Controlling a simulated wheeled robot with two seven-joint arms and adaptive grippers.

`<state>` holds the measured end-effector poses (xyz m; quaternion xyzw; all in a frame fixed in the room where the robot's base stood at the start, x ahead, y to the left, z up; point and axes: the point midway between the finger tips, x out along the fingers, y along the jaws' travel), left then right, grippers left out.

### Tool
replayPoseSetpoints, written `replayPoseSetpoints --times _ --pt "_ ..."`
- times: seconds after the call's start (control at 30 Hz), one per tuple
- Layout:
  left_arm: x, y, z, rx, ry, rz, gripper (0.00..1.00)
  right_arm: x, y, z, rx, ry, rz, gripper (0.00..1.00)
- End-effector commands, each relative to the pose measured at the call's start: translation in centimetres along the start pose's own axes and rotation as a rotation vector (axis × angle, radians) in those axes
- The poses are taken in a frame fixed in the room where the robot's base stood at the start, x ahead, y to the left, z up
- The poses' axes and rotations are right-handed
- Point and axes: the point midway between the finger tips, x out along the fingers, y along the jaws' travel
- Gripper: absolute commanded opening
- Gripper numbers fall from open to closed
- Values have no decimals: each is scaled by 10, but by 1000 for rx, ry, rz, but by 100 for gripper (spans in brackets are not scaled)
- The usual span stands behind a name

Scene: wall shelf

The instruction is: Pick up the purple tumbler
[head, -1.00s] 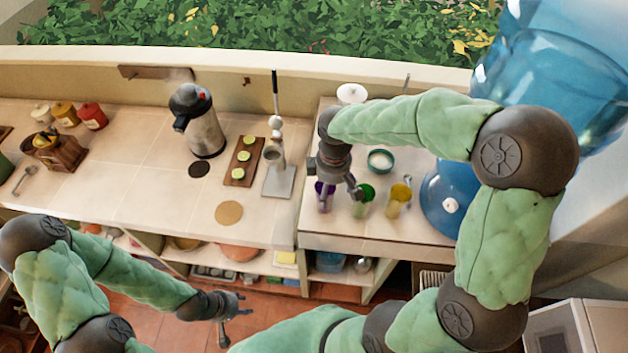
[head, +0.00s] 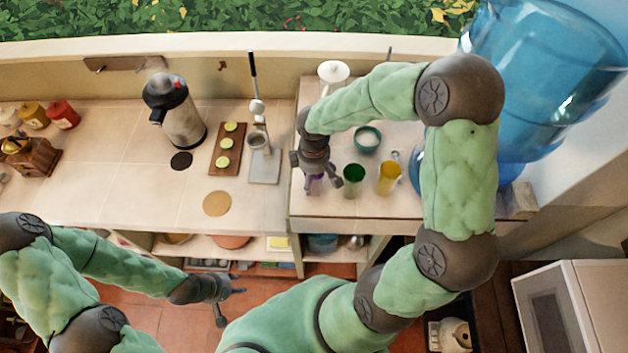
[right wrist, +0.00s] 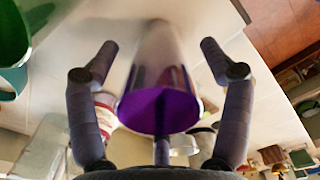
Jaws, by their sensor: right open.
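The purple tumbler (head: 314,185) stands on the right counter, partly hidden by my right gripper (head: 317,174). In the right wrist view the tumbler (right wrist: 158,105) lies between the two spread fingers of my right gripper (right wrist: 158,48), with its purple opening towards the camera. A gap shows on each side, so the right gripper is open around it and not closed on it. My left gripper (head: 229,304) is low at the left, in front of the counter, with its fingers apart and nothing between them.
A green tumbler (head: 352,181) and a yellow tumbler (head: 389,179) stand just right of the purple one. A teal bowl (head: 367,139) is behind them. A large blue water bottle (head: 540,80) rises at the right. A press (head: 262,160) stands to the left.

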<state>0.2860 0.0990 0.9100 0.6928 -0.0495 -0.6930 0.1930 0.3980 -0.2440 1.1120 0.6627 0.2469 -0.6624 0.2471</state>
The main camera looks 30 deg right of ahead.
Motion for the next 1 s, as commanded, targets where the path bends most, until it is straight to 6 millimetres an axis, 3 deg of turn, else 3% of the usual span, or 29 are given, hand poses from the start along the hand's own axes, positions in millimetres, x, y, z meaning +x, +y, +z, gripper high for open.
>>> replayPoseSetpoints --times 0.2,0.47,0.57,0.7,1.0 --pt "1 0 0 0 0 0 40 25 0 0 1 0 -1 80" --pt "1 0 0 0 0 0 40 27 1 0 0 1 0 80" --pt "1 0 0 0 0 0 40 27 0 0 0 1 0 57" --pt "1 0 0 0 0 0 40 27 0 0 0 1 0 19" --pt "1 0 0 0 0 0 40 27 0 0 0 1 0 18"
